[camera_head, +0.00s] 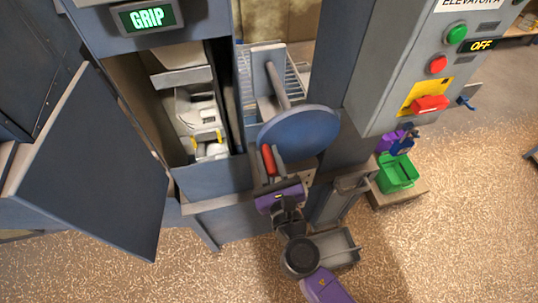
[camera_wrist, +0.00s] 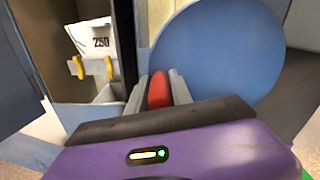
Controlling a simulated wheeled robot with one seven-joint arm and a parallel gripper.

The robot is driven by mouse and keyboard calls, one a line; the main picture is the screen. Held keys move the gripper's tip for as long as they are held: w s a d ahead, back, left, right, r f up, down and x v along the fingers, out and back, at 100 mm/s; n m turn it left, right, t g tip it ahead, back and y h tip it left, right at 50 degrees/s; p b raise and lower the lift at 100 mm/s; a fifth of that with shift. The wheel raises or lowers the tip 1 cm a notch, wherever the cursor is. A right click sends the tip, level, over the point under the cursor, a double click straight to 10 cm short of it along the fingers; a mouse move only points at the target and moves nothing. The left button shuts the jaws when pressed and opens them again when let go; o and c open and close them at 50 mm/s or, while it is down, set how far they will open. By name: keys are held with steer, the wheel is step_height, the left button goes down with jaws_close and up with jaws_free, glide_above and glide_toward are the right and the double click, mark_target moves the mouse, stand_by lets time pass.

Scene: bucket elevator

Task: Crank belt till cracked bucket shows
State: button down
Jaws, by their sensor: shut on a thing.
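The open hatch of the elevator casing shows a pale bucket (camera_head: 198,112) with yellow parts below it. In the wrist view this bucket (camera_wrist: 90,36) bears "250" and yellow clips; a crack cannot be made out. Another pale bucket or plate edge (camera_head: 182,76) is above it. A blue crank disc (camera_head: 300,132) on a shaft stands right of the hatch, with a red crank handle (camera_head: 268,160) on its lower left. My gripper (camera_head: 272,180) is shut on the red handle, which shows between the fingers in the wrist view (camera_wrist: 159,90).
A grey hatch door (camera_head: 95,165) hangs open at left. The control column at right has an "OFF" display (camera_head: 481,45), green and red buttons and a red switch (camera_head: 430,104).

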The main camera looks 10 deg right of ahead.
steer(key=shift+a+f, duration=0.1)
steer(key=shift+a, duration=0.05)
steer(key=c, duration=1.1)
jaws_free()
steer(key=shift+c, duration=0.2)
steer(key=shift+s, duration=0.1)
steer(key=s+b, duration=0.1)
steer(key=s, duration=0.6)
steer(key=shift+s+b, duration=0.3)
steer(key=shift+b, duration=0.05)
